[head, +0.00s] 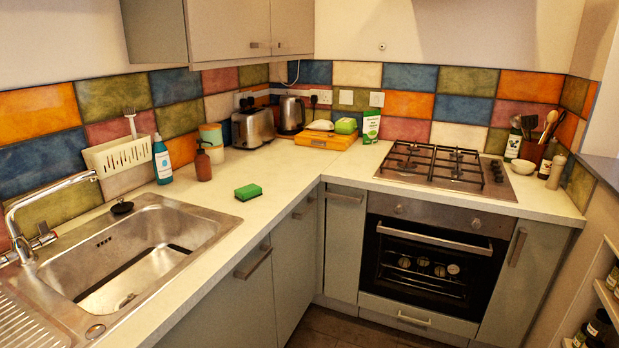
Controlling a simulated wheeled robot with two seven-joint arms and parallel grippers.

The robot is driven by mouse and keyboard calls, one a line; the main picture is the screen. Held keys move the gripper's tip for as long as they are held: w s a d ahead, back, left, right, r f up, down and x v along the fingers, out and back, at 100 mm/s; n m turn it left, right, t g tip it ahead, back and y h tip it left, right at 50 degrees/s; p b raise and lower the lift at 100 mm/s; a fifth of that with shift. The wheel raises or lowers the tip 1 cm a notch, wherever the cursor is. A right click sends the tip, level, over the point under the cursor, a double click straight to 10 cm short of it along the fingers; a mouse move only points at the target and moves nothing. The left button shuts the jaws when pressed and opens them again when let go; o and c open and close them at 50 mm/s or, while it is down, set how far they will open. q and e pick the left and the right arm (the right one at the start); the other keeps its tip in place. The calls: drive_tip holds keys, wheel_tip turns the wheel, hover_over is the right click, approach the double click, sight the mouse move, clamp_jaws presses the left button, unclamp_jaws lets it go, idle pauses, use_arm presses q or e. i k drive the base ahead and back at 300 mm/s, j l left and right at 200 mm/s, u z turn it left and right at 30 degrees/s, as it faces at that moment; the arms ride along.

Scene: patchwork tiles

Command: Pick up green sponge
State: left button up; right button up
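A green sponge (248,192) lies flat on the white countertop, to the right of the sink and near the counter's front edge. It has bare counter around it and nothing touches it. Neither of my grippers shows in the head view.
The steel sink (150,258) with its tap is at left. A teal bottle (162,160) and a brown bottle (203,164) stand behind the sponge. A toaster (253,127), kettle (291,114) and gas hob (445,168) are further off.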

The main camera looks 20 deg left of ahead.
sight(246, 192)
drive_tip(key=i, duration=1.5)
drive_tip(key=i+l+u, duration=0.1)
drive_tip(key=i+u, duration=0.2)
drive_tip(key=i+l+u, duration=0.3)
drive_tip(key=i, duration=0.15)
